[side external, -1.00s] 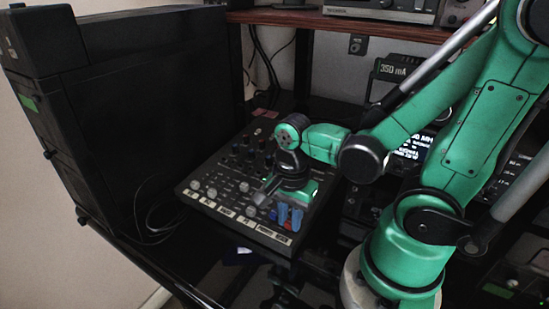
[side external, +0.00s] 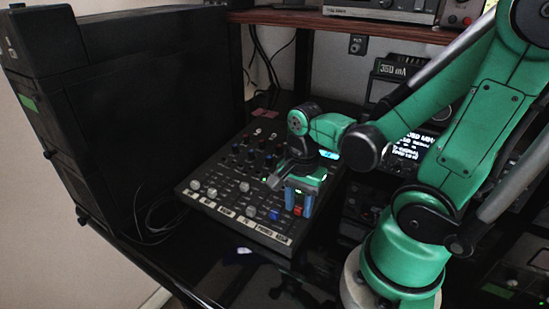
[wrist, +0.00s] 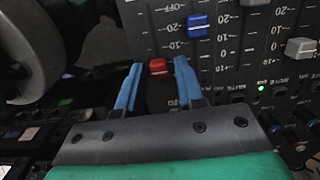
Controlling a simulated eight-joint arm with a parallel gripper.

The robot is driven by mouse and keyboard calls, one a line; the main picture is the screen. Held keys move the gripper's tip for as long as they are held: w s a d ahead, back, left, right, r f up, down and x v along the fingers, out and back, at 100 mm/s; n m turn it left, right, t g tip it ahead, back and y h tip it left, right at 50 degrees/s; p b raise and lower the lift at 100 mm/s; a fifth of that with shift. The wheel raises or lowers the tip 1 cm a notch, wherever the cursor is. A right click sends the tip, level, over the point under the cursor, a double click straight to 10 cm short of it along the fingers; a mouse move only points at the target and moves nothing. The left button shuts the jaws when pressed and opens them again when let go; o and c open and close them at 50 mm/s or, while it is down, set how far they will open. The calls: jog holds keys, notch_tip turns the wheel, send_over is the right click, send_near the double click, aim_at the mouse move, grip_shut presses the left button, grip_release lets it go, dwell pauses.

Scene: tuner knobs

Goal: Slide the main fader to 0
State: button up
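The mixer (side external: 215,172) lies flat on the bench with a row of faders along its front edge. A red fader cap (side external: 298,211) sits at the right end of that row, apparently the main fader. In the wrist view the red cap (wrist: 157,66) shows between and just beyond my gripper's blue fingertips (wrist: 156,80). My gripper (side external: 299,202) is open, pointing down over the right end of the faders. I cannot tell whether either finger touches the cap. The label and scale beside the red cap are partly hidden or unreadable.
A blue fader cap (wrist: 198,25) is close to the right finger in the wrist view. It also shows in the side view (side external: 274,214). A grey fader cap (wrist: 300,47) is farther right. Knobs (side external: 250,157) cover the mixer's back part. A black case (side external: 150,100) stands left.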

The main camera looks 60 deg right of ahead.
aim_at(299, 207)
jog(key=shift+r, duration=2.75)
jog(key=w+n+t, duration=0.1)
jog(key=n, duration=0.1)
jog(key=w+a+n+t, duration=0.1)
jog(key=n, duration=0.2)
jog(key=w+a+r+n+t, duration=0.1)
jog(key=n, duration=0.2)
jog(key=shift+w, duration=0.3)
jog(key=shift+w+a+r+n+t, duration=0.5)
jog(key=shift+w+n+t, duration=0.2)
jog(key=shift+n, duration=0.95)
jog(key=shift+w+a+r+n+t, duration=0.4)
jog(key=shift+w+a+n+t, duration=0.25)
jog(key=shift+n, duration=1.05)
jog(key=shift+w+a+r+n+t, duration=0.45)
jog(key=shift+n+t, duration=0.3)
jog(key=shift+n, duration=0.9)
jog(key=shift+w+d, duration=0.1)
